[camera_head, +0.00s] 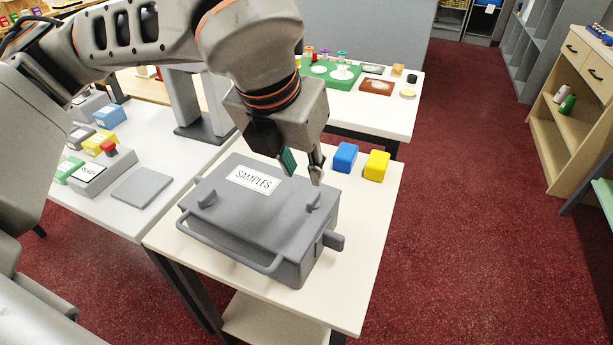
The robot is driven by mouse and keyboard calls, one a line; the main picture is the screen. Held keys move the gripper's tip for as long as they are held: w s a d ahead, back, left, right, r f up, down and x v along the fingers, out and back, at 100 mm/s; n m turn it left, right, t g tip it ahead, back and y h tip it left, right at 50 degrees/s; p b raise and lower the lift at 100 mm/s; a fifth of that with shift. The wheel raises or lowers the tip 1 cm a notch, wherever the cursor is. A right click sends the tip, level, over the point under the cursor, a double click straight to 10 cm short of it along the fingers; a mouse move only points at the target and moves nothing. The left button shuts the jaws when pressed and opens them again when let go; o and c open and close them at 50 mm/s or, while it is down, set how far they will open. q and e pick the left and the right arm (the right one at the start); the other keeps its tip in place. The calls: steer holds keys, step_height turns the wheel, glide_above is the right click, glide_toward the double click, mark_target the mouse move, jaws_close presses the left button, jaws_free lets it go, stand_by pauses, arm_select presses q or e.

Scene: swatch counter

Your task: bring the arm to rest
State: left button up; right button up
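My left arm comes in from the left and reaches over the white table. My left gripper (303,170) points down just above and behind the back right part of a grey case labelled SAMPLES (270,212). Its two fingers are spread apart with nothing visible between them. I cannot tell whether a fingertip touches the case. The case lid is closed, with a handle bar along its front edge and a knob on its right side. My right gripper is not in view.
A blue block (345,157) and a yellow block (376,165) stand right of the gripper on the white table (352,270). A left table (115,212) holds boxes and a flat grey plate (142,188). Another table (386,118) stands behind. Red floor (465,230) is clear at right.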

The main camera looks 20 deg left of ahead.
arm_select(q)
steer(key=shift+s+r, duration=0.2)
steer(key=shift+r, duration=0.25)
